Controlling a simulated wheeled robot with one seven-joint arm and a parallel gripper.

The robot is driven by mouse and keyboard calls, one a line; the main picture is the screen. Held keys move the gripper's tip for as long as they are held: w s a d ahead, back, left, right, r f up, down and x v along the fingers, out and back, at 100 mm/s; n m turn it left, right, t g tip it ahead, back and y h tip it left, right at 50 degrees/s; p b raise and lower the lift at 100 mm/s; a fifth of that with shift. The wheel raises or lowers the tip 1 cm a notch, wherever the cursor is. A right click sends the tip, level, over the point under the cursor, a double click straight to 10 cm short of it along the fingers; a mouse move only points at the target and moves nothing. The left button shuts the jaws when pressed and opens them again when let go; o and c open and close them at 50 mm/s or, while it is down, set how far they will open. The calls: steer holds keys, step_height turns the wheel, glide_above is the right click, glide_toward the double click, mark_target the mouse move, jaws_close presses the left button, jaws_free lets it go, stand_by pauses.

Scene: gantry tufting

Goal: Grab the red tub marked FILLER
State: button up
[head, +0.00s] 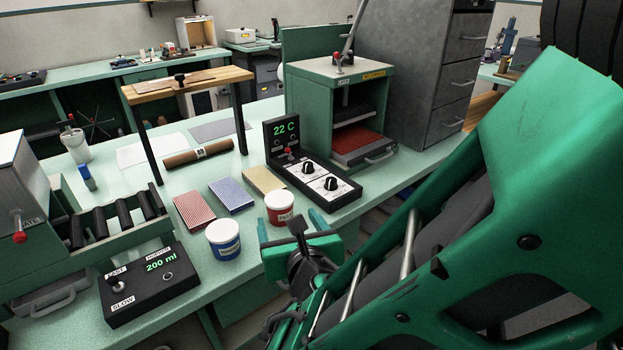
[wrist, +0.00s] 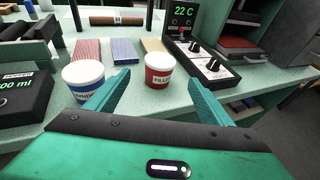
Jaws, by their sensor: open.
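The red tub marked FILLER (head: 279,208) has a white lid and stands upright on the green bench near its front edge. It also shows in the wrist view (wrist: 158,76), between and beyond the two fingers. My gripper (head: 290,222) is open and empty, reaching toward the tub from the front. In the wrist view my gripper's fingertips (wrist: 157,84) are spread wide, one on each side of the tub. I cannot tell whether the tips reach level with it.
A blue tub with a white lid (head: 223,239) stands just left of the red one. Red, blue and yellow patterned blocks (head: 232,194) lie behind. A black control box with dials (head: 323,183) sits right. A 200 ml box (head: 150,283) stands front left.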

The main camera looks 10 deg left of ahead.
mark_target(282, 209)
steer(key=x, duration=1)
steer(key=shift+f, duration=0.2)
steer(key=shift+c, duration=0.4)
steer(key=c, duration=1.1)
steer(key=shift+c, duration=0.2)
